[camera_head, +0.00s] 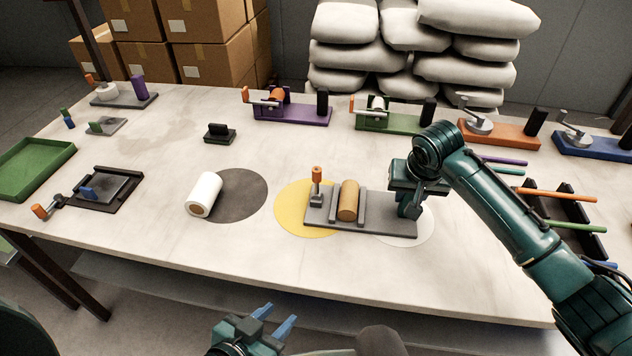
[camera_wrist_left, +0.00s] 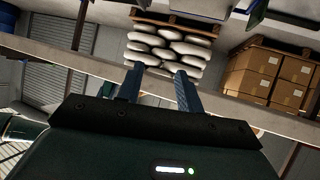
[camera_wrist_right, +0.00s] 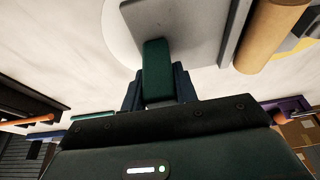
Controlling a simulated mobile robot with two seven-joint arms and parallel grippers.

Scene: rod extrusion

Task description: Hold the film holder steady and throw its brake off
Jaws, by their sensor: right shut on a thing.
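The film holder (camera_head: 385,227) has a grey base plate with a tan roller (camera_head: 348,201) between two grey supports. An orange-topped brake lever (camera_head: 317,182) stands upright at its left end. My right gripper (camera_head: 408,208) is at the holder's right end. In the right wrist view my right gripper (camera_wrist_right: 158,92) is shut on the holder's dark green handle (camera_wrist_right: 156,68). The handle is mostly hidden behind the arm in the head view. My left gripper (camera_head: 272,319) is open and empty in front of the table's front edge; it also shows open in the left wrist view (camera_wrist_left: 158,85).
A black tray (camera_head: 590,243) with coloured rods stands at the right. Several coloured devices line the back. The table front left of the holder is clear.

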